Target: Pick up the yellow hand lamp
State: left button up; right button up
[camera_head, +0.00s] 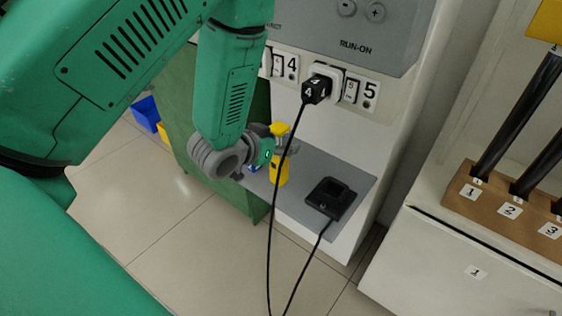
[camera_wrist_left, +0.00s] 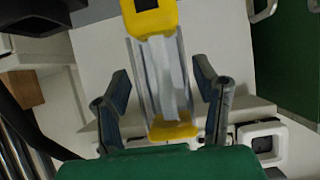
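The yellow hand lamp (camera_head: 279,170) stands upright at the grey shelf of the cabinet in the head view, with a yellow top, a pale middle and a yellow lower body. My left gripper (camera_head: 284,146) is around its middle, partly hidden by my wrist. In the left wrist view the lamp (camera_wrist_left: 150,20) lies between the two dark fingers of my left gripper (camera_wrist_left: 162,72). The fingers are spread, with a gap visible on each side of the lamp. My right gripper is not in view.
A black dock (camera_head: 331,197) sits on the grey shelf (camera_head: 358,185), right of the lamp. A black cable hangs from the plug (camera_head: 317,90) in front of the shelf, close to my gripper. A wooden rack (camera_head: 490,200) with dark rods stands at right.

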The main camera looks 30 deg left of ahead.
pick_arm(q)
jog(key=shift+a, duration=0.2)
jog(key=c, duration=0.7)
jog(key=shift+a+f, duration=0.1)
jog(key=shift+a, duration=0.1)
grip_shut()
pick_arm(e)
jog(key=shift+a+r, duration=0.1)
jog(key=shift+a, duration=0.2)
pick_arm(q)
jog(key=shift+d, duration=0.1)
